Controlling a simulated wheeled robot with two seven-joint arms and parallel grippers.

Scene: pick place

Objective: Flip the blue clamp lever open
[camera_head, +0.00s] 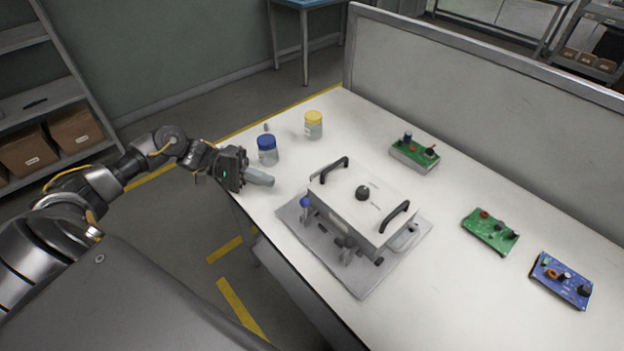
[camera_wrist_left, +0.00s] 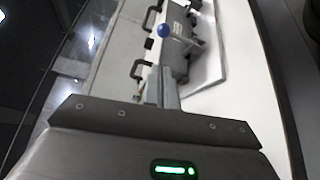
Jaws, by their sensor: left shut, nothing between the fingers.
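The blue clamp lever (camera_head: 305,202) shows as a blue knob at the left corner of a grey box (camera_head: 362,202). In the left wrist view the blue knob (camera_wrist_left: 163,30) stands beyond my fingertips. My left gripper (camera_head: 270,180) is shut and empty, left of the lever, with a gap between them. Its closed fingers also show in the left wrist view (camera_wrist_left: 161,76). The box has two black handles and a black knob on top, and sits on a grey base plate (camera_head: 376,281). Most of the lever below its knob is hard to make out. My right gripper is not in view.
A blue-lidded jar (camera_head: 267,150) stands close behind my left gripper, with a yellow-lidded jar (camera_head: 313,125) farther back. Circuit boards lie to the right: two green (camera_head: 414,154) (camera_head: 490,231) and one blue (camera_head: 560,279). A grey partition (camera_head: 480,95) edges the white table's far side.

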